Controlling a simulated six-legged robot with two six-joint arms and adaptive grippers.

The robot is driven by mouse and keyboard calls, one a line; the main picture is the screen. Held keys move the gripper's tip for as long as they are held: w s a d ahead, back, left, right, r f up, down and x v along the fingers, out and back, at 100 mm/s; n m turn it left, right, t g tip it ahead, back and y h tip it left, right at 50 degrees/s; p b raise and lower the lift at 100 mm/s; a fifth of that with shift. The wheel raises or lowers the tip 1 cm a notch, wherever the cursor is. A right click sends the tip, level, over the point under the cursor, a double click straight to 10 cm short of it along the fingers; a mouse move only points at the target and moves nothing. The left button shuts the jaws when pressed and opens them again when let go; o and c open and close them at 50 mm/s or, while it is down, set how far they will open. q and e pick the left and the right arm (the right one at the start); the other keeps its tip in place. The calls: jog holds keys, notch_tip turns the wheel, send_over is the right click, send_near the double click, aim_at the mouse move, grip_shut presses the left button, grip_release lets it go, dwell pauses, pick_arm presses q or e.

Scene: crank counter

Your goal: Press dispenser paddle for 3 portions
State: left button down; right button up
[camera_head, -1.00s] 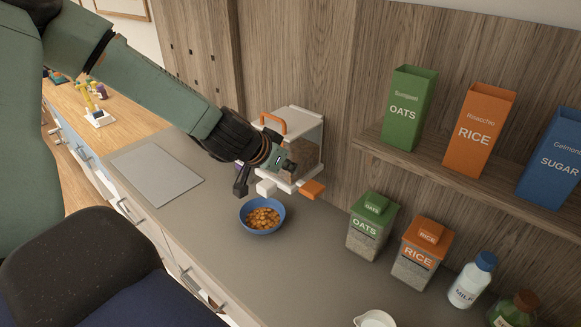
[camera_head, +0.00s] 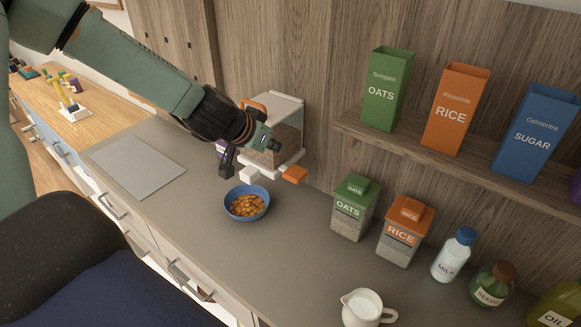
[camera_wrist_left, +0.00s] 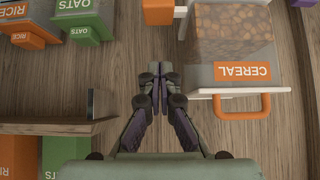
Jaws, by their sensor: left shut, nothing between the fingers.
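The cereal dispenser (camera_head: 288,128) stands against the wood wall, with a clear bin, white frame and orange top handle. Its orange paddle (camera_head: 294,174) sticks out low at the front right. In the left wrist view an orange block, likely the paddle (camera_wrist_left: 158,11), lies ahead of the fingers; the CERAL-type label reads CEREAL (camera_wrist_left: 242,72). A blue bowl (camera_head: 247,214) with orange-brown pieces sits on the counter in front of the dispenser. My left gripper (camera_head: 270,142) is shut and empty, in front of the bin and above the paddle, apart from it. My right gripper is out of view.
Oats (camera_head: 353,208) and rice (camera_head: 404,236) canisters, a milk bottle (camera_head: 453,255), a seeds jar (camera_head: 492,284) and a white jug (camera_head: 365,308) stand to the right. Tall boxes stand on a shelf (camera_head: 440,160). A grey board (camera_head: 137,168) lies left.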

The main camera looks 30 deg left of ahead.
pick_arm(q)
jog(key=f, duration=0.1)
jog(key=b, duration=0.6)
send_over(298, 170)
jog(key=s, duration=0.3)
jog(key=f, duration=0.5)
jog(key=shift+a+f, duration=0.25)
jog(key=shift+f, duration=0.05)
notch_tip(298, 170, down, 2)
jog(key=shift+f+b, duration=0.2)
jog(key=shift+b, duration=0.5)
jog(key=shift+f, duration=0.6)
